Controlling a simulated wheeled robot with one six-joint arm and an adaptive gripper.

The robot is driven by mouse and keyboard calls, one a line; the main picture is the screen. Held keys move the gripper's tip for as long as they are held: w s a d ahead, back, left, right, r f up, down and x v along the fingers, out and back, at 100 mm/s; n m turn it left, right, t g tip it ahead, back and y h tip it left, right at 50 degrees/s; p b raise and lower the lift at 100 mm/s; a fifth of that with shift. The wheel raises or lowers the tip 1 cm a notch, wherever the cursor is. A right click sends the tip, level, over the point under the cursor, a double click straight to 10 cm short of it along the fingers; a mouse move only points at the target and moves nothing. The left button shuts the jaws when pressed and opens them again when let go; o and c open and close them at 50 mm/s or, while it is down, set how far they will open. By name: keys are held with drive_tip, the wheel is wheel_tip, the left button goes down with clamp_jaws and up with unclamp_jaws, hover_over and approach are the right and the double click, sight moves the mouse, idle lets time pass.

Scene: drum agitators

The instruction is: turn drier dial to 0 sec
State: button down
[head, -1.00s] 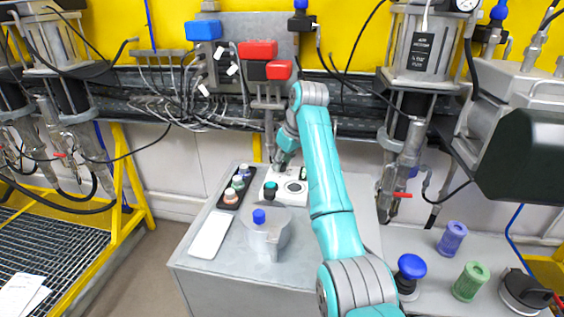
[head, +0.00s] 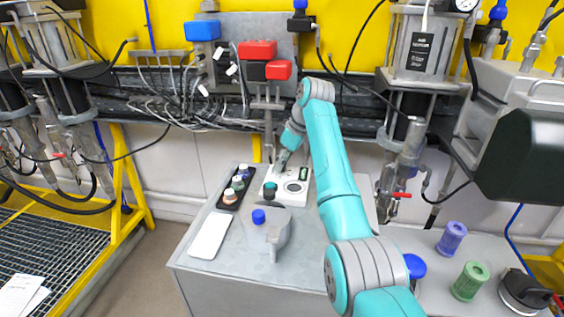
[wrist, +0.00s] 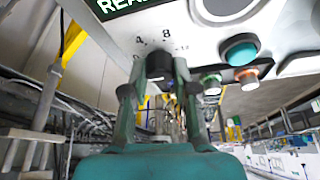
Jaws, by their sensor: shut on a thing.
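The white drier unit (head: 270,199) stands on the grey cabinet top, with a small dark green display and a round grey plate on its top. My gripper (head: 281,168) reaches down to the unit's back left part. In the wrist view my gripper (wrist: 158,75) has one finger on each side of the black dial (wrist: 158,64) and is shut on it. The numbers 4 and 8 show on the white panel beyond the dial, with a blurred number to their right. The dial's pointer cannot be made out. In the head view the gripper hides the dial.
A black tray of small bottles (head: 231,199) stands left of the unit. A translucent jug (head: 277,240) and a white flat plate (head: 209,236) are in front. Pipes and cables (head: 200,112) run behind. Purple (head: 452,237) and green (head: 469,281) cylinders stand to the right.

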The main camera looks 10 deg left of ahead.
drive_tip(key=c, duration=0.9)
unclamp_jaws()
drive_tip(key=v, duration=0.7)
drive_tip(key=shift+r, duration=0.2)
drive_tip(key=shift+d, duration=0.15)
